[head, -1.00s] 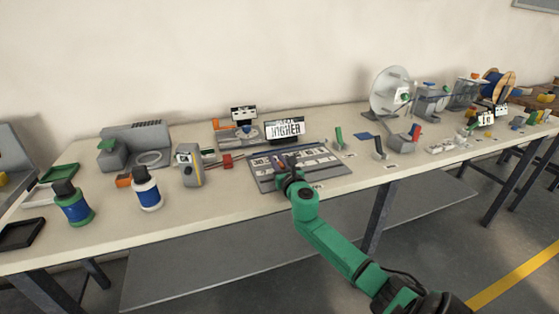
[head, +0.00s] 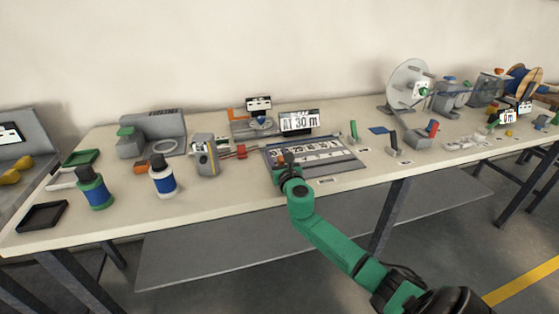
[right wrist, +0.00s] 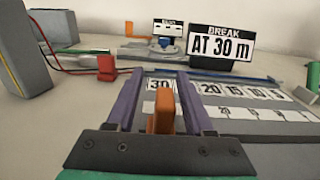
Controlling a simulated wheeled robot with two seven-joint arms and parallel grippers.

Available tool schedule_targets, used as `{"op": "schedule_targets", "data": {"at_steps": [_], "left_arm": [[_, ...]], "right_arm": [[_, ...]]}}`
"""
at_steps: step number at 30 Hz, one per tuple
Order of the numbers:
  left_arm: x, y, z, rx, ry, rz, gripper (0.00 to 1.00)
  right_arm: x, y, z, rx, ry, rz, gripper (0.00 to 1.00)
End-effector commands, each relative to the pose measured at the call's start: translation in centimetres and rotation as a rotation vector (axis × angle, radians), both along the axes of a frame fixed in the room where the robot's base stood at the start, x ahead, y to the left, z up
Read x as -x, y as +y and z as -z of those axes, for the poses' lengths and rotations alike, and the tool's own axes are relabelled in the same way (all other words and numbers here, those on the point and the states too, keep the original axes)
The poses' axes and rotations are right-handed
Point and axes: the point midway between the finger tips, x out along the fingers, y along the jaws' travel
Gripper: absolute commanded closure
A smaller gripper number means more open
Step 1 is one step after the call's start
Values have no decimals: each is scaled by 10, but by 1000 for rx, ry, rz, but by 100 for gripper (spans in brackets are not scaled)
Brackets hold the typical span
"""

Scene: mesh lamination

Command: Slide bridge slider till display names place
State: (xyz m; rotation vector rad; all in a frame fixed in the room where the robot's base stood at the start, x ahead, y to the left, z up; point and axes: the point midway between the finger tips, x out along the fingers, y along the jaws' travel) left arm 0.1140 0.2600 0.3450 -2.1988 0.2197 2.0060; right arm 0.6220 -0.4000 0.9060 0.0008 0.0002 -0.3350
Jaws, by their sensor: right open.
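The bridge board (head: 350,165) is a grey panel on the bench with a white numbered strip. Its orange slider (right wrist: 163,112) stands between my right gripper's purple fingers in the right wrist view, with 30 just beyond it. My right gripper (right wrist: 160,76) is open around the slider; contact with it is unclear. The display (head: 299,122) behind the board shows "AT 30 m"; in the right wrist view the display (right wrist: 220,45) reads "BREAK AT 30 m". My left gripper is out of view.
A red connector (head: 241,152) with wires and a grey-yellow meter (head: 205,155) stand left of the board. White-blue (head: 162,178) and green-blue (head: 95,190) bottles are further left. The bench's front edge is close.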

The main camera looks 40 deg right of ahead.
Motion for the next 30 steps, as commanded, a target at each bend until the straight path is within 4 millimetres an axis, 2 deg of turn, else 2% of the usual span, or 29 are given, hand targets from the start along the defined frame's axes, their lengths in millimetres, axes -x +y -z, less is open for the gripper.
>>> {"op": "schedule_targets", "data": {"at_steps": [5, 21, 25, 30], "left_arm": [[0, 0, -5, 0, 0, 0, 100], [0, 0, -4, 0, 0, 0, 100], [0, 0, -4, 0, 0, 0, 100], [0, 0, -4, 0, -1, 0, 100]], "right_arm": [[19, 7, 0, 1, 3, -2, 48], [122, 45, 3, -1, 4, -3, 48], [134, 48, 1, -1, 2, -1, 48], [136, 49, 0, 1, 0, -2, 48]]}}
